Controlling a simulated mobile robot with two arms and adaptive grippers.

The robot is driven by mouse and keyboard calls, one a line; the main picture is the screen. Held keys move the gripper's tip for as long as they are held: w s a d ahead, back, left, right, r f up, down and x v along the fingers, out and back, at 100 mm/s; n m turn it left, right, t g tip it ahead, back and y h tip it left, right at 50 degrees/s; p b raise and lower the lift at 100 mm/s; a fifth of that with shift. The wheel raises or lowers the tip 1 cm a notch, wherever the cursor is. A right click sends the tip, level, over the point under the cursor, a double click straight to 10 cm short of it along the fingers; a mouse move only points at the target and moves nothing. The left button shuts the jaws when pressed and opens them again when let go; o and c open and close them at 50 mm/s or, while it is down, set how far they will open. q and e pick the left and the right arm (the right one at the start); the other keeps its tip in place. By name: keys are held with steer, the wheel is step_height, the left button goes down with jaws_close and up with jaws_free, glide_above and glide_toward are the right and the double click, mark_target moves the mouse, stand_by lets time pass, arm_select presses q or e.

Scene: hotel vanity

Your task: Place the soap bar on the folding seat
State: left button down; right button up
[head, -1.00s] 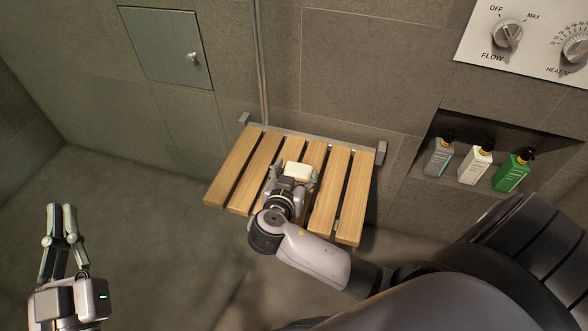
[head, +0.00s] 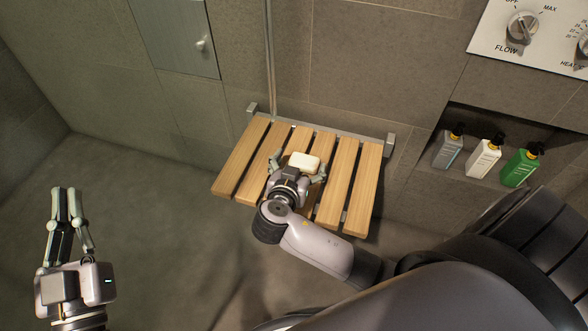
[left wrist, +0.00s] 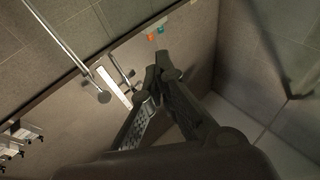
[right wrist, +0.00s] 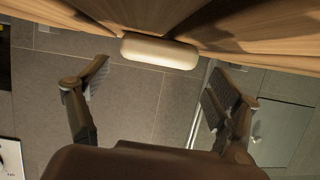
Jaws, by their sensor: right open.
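The pale cream soap bar (head: 304,162) lies on the slats of the wooden folding seat (head: 230,171), near the middle. My right gripper (head: 298,167) is over the seat, its fingers open on either side of the bar. In the right wrist view the soap bar (right wrist: 160,51) rests against the slats (right wrist: 240,30), and the spread fingers (right wrist: 155,80) stand clear of it. My left gripper (head: 65,190) is at the far left over the floor, empty. In the left wrist view its fingertips (left wrist: 160,70) meet.
The seat is fixed to the tiled wall by a metal rail. A niche at the right holds a grey bottle (head: 449,148), a white bottle (head: 483,158) and a green bottle (head: 520,165). A control panel (head: 540,35) is above it. The floor at left is clear.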

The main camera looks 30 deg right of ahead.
steer(key=shift+r, duration=0.25)
steer(key=p+v, duration=0.2)
steer(key=v, duration=0.8)
steer(key=shift+s+a+r, duration=0.1)
steer(key=shift+s+a, duration=0.1)
steer(key=shift+a, duration=0.1)
steer(key=shift+s+a+r+p, duration=0.15)
steer(key=shift+s+a+p, duration=0.05)
steer(key=shift+p, duration=0.1)
steer(key=shift+s+a, duration=0.1)
steer(key=shift+a, duration=0.05)
arm_select(q)
step_height(320, 180, down, 12)
steer(key=a+g+y, duration=0.2)
steer(key=g, duration=0.5)
steer(key=shift+s, duration=0.45)
arm_select(e)
steer(key=w+a+r+n+t+y, duration=0.1)
steer(key=a+r+n+t+y, duration=0.3)
steer(key=n+y, duration=0.8)
steer(key=shift+a+r+y, duration=0.5)
steer(key=shift+a+r, duration=0.1)
steer(key=shift+r, duration=0.4)
arm_select(q)
steer(key=shift+f, duration=0.1)
arm_select(e)
steer(key=shift+w, duration=0.1)
